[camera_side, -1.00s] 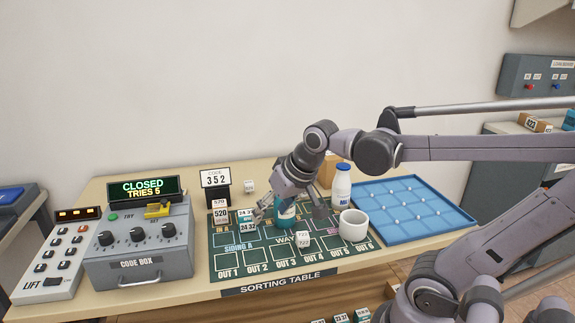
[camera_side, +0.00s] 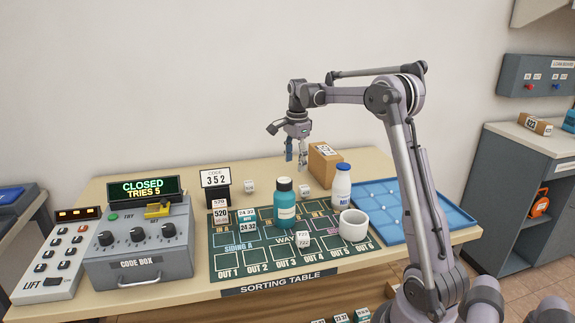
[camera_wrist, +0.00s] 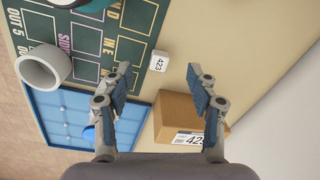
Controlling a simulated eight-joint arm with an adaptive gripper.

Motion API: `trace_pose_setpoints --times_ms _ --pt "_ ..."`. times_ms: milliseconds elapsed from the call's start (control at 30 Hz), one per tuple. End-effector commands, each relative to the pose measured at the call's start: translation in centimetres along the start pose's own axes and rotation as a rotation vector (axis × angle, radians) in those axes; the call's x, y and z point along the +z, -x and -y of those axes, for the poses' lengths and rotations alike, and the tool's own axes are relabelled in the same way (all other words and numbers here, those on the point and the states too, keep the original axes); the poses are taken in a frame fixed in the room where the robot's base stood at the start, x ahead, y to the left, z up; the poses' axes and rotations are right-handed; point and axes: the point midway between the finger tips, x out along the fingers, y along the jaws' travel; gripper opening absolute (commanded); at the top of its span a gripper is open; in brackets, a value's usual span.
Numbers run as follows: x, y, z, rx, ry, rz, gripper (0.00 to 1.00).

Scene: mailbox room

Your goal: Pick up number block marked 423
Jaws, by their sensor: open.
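The number block (camera_wrist: 158,61) is a small white cube with 423 on the face toward the wrist camera. It lies on the bare tabletop just beyond the mat's edge. My gripper (camera_side: 296,166) is open and empty, pointing down above the back of the table. In the wrist view the block shows between and slightly beyond the fingertips of my gripper (camera_wrist: 159,70), with nothing between them.
A cardboard box (camera_side: 322,166) with a printed label stands close to my gripper. A teal bottle (camera_side: 285,207), a white bottle (camera_side: 341,187) and a white mug (camera_side: 353,225) stand near the block. Another white block (camera_side: 249,186) is beside the code sign (camera_side: 216,178). A blue tray (camera_side: 440,222) lies right.

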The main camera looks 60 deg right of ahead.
Motion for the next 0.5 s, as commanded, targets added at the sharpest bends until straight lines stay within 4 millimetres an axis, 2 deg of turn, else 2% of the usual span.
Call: trace_pose_setpoints --times_ms 33,200,367,500 --pt "-1.5 -0.8 0.5 0.018 -0.066 0.002 0.58" --pt "-4.1 -2.4 1.2 0.057 -0.211 0.003 0.58" --pt "-4.8 -3.5 1.2 0.068 -0.251 0.004 0.58" --pt "-4.7 -5.5 1.1 0.068 -0.25 0.003 0.58"
